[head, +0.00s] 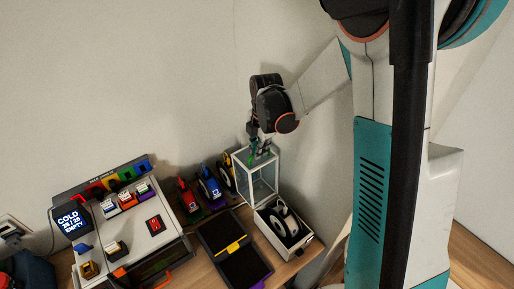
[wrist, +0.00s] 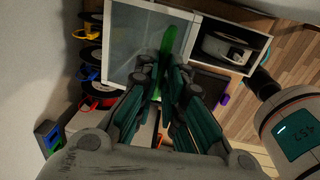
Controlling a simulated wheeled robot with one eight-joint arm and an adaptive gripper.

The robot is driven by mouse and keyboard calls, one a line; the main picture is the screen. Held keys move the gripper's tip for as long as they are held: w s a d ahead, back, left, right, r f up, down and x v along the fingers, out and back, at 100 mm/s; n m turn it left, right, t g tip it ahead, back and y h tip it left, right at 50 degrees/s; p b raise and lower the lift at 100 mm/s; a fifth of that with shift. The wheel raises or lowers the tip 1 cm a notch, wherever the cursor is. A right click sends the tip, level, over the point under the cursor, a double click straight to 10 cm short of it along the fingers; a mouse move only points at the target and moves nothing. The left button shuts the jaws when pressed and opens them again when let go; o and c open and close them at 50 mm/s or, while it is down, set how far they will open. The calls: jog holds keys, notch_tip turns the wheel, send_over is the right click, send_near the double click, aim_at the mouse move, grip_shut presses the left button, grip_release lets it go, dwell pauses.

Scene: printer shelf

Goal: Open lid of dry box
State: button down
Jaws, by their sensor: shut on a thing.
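The dry box (head: 262,185) is a clear box with a white frame, standing on the table against the wall in the head view. Its white-rimmed, see-through lid (wrist: 137,45) fills the upper middle of the wrist view and appears to lie on the box. A long green handle (wrist: 168,42) stands out at the lid's right side. My gripper (wrist: 158,85) reaches over the lid with its fingers shut on the handle; the exact contact is partly hidden by the fingers. In the head view my gripper (head: 260,151) is at the top of the box.
An open white box with a spool (head: 284,224) stands right beside the dry box. Several coloured spool holders (head: 208,187) line the wall to its left. A dark tray (head: 235,250) lies in front, and a printer-like machine (head: 125,225) stands farther left.

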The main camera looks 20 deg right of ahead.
jog(key=s+d+t+y+b, duration=0.1)
jog(key=s+d+t+b, duration=0.1)
jog(key=s, duration=0.6)
jog(key=shift+d+t+b, duration=0.35)
jog(key=shift+t+b, duration=0.15)
jog(key=shift+t, duration=0.2)
jog(key=c, duration=1.7)
grip_release()
jog(key=shift+r, duration=0.1)
jog(key=shift+v, duration=3.75)
jog(key=shift+s, duration=0.1)
